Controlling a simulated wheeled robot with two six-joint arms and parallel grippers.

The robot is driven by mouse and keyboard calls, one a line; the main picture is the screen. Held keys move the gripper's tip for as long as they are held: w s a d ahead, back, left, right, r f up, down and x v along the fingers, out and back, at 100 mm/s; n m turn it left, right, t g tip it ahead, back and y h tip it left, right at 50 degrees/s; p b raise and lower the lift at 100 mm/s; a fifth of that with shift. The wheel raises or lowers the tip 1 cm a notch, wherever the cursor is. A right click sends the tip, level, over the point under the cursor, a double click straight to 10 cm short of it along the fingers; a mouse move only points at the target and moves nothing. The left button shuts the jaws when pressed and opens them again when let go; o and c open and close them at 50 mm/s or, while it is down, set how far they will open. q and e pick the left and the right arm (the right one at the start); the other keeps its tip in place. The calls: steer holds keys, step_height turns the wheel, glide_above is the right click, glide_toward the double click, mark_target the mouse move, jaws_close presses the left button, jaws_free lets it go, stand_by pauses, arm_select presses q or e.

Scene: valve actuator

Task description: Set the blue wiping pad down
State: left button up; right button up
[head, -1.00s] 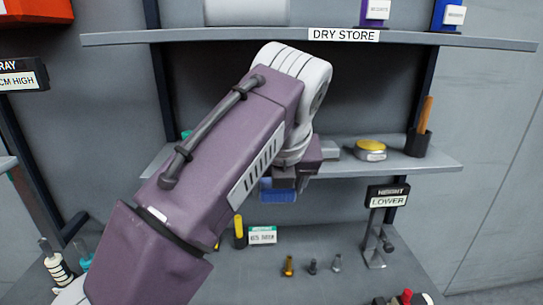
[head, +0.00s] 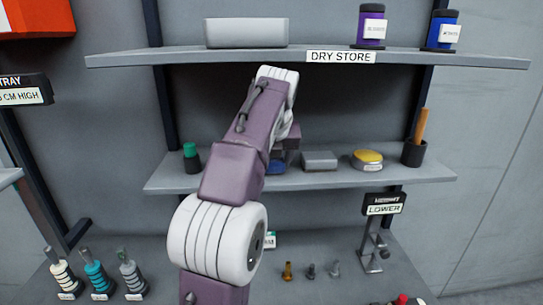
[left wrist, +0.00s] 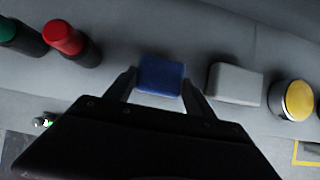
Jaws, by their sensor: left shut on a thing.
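My left gripper (left wrist: 160,84) is shut on the blue wiping pad (left wrist: 160,72), with one finger on each side of it. In the head view the pad (head: 277,168) shows as a small blue patch at the level of the middle shelf (head: 225,180), mostly hidden behind my left arm. I cannot tell whether its underside touches the shelf. A grey block (head: 320,160) sits just to the right of the pad, with a small gap. My right gripper is not in view.
A yellow-topped round tin (head: 367,159) and a dark cup (head: 413,153) stand farther right on the shelf. A green-capped bottle (head: 191,158) is at its left; a red-capped one (left wrist: 64,38) shows in the wrist view. The upper shelf (head: 260,58) hangs above.

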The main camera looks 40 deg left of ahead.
arm_select(q)
steer(key=shift+w+a+f+b, duration=0.3)
steer(key=shift+w+a+f, duration=0.2)
steer(key=shift+w+a, duration=0.15)
steer(key=shift+d+r, duration=0.1)
steer(key=o, duration=1.8)
steer(key=shift+s+d, duration=0.15)
steer(key=shift+s, duration=0.05)
steer(key=shift+o, duration=0.2)
steer(key=shift+w, duration=0.1)
steer(key=shift+r, duration=0.15)
steer(key=s+d+b, duration=0.3)
steer(key=s+d, duration=0.5)
steer(key=s, duration=0.1)
steer(key=shift+s+r, duration=0.4)
steer(key=shift+f, duration=0.1)
